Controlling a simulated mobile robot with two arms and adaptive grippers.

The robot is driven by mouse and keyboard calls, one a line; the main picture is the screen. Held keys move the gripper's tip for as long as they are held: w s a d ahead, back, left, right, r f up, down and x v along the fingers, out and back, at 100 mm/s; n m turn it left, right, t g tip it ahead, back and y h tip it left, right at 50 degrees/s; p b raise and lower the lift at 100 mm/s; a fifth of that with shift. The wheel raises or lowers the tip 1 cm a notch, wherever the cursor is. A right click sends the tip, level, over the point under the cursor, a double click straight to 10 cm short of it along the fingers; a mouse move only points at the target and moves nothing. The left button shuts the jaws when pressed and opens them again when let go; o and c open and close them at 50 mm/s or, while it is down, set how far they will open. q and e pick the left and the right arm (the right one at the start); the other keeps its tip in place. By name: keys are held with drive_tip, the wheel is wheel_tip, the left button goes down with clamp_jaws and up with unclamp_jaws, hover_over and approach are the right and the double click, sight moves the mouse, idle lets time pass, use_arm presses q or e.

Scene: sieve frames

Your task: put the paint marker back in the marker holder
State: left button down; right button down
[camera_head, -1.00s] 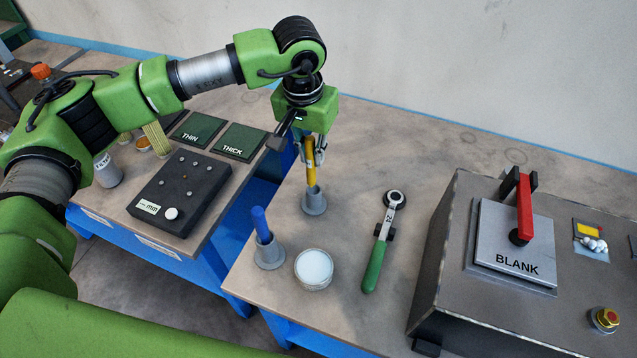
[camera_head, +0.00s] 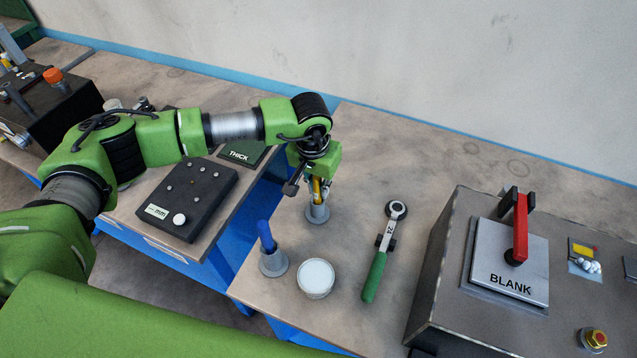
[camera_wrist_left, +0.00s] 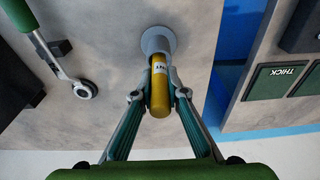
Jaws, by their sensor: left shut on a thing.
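The yellow paint marker (camera_head: 317,187) is upright between the fingers of my left gripper (camera_head: 318,190). The gripper is shut on it, directly above the grey marker holder (camera_head: 317,213) on the table. In the left wrist view the marker (camera_wrist_left: 160,92) runs from between the fingertips (camera_wrist_left: 159,80) to the grey holder (camera_wrist_left: 157,41). Its lower end is at the holder's mouth and seems to be inside; I cannot tell how deep. A pale label shows near that end. My right gripper is not in view.
A second grey holder (camera_head: 273,264) with a blue marker (camera_head: 266,236) stands in front, beside a white-topped round tub (camera_head: 316,277). A green-handled ratchet (camera_head: 375,275) lies to the right. The machine with the BLANK plate (camera_head: 509,268) is farther right. A gap separates the left table.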

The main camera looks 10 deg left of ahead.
use_arm(q)
drive_tip(key=shift+f, duration=0.15)
drive_tip(key=c, duration=2)
unclamp_jaws()
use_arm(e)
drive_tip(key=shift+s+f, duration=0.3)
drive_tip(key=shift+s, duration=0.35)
